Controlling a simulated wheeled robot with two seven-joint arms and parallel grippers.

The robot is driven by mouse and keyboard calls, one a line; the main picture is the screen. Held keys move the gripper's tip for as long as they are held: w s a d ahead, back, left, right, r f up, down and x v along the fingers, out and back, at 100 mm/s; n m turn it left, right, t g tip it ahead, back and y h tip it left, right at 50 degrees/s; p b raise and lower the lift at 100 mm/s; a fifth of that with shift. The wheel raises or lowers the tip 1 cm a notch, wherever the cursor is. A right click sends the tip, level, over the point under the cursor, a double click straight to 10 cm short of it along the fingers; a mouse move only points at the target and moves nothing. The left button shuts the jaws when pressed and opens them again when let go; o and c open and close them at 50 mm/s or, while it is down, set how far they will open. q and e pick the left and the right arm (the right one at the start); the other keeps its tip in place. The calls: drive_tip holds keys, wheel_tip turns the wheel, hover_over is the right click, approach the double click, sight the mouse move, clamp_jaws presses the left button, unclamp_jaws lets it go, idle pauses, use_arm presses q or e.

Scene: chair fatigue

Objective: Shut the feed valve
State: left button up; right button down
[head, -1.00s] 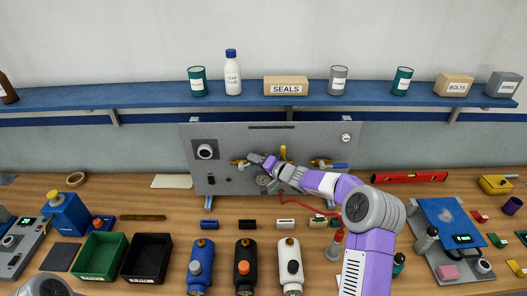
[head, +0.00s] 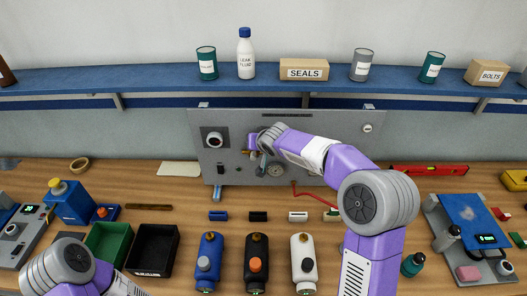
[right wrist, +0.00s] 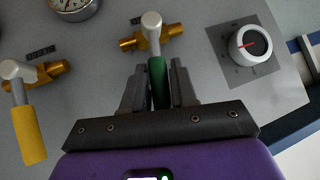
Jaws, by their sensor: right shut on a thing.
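In the right wrist view a lever valve has a brass body (right wrist: 130,43), a grey pivot cap and a green handle (right wrist: 157,80). The handle stands square across the body. My right gripper (right wrist: 159,72) is shut on the green handle, one finger on each side; in the head view my right gripper (head: 261,160) is at the left part of the grey panel (head: 325,140). The label beside the valve is too small to read. A second valve with a yellow handle (right wrist: 28,133) is at the left in the wrist view. My left gripper is out of view.
A dial knob (right wrist: 250,45) and a gauge (right wrist: 74,8) are near the green-handled valve. My right arm hides much of the panel's right side. Bottles, a green bin (head: 107,243) and a black bin (head: 152,250) stand in front on the bench.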

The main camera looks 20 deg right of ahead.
drive_tip(key=shift+w+a+r+n+g+h+b, duration=0.15)
drive_tip(key=shift+a+n+g+h+b, duration=0.3)
drive_tip(key=shift+a+h+b, duration=0.45)
drive_tip(key=shift+d, duration=0.25)
drive_tip(key=c, duration=1)
unclamp_jaws()
drive_tip(key=shift+w, duration=0.1)
drive_tip(key=shift+o, duration=0.2)
drive_tip(key=b+v, duration=0.1)
drive_tip(key=v, duration=0.6)
drive_tip(key=shift+s+r, duration=0.15)
drive_tip(key=shift+s, duration=0.05)
